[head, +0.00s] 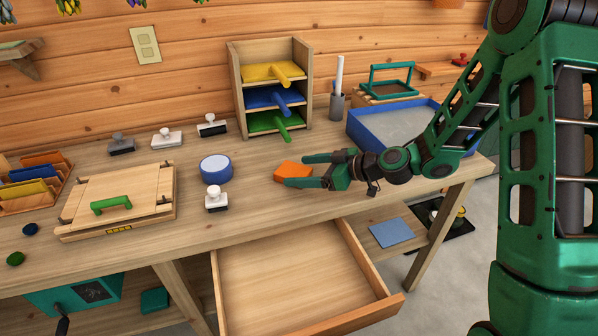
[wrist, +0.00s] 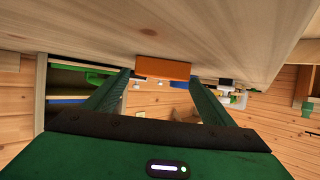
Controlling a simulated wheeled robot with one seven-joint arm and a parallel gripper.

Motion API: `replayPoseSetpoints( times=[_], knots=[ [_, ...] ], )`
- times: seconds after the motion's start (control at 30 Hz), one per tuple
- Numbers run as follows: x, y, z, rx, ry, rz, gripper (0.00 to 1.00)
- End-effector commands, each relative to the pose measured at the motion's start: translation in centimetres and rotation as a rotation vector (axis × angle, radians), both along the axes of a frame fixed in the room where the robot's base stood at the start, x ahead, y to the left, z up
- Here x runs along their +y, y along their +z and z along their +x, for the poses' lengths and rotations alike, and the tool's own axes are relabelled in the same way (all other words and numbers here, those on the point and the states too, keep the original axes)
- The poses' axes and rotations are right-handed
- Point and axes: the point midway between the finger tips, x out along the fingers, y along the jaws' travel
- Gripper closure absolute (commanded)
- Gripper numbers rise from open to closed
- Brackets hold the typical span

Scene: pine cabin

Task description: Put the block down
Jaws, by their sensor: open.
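The orange block (head: 292,170) lies on the wooden workbench (head: 345,192), right of the blue-rimmed round pot. My gripper (head: 297,171) reaches in from the right, low over the bench top. Its two green fingers are spread, with the block at and partly between their tips. In the wrist view the block (wrist: 163,67) sits against the bench surface between the open fingertips (wrist: 161,77), with a thin gap seeming to show at each side. The near finger hides a little of the block's lower edge in the head view.
The round pot (head: 215,168) and a white-handled stamp (head: 216,198) stand left of the block. A rack of coloured screens (head: 238,92) stands behind, with a blue tray (head: 356,125) at back right. An open drawer (head: 290,275) juts out below the bench edge.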

Motion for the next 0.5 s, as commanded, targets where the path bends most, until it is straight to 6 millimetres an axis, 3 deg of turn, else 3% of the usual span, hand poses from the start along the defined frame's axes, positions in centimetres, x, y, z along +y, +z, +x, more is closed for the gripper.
replayPoseSetpoints(
  times=[0.3,0.5],
  knots=[
    [-5.2,2.5,-2.8,-0.001,-0.005,0.000,0.23],
    [-7.5,3.6,-4.1,0.000,-0.002,0.000,0.23]
  ],
)
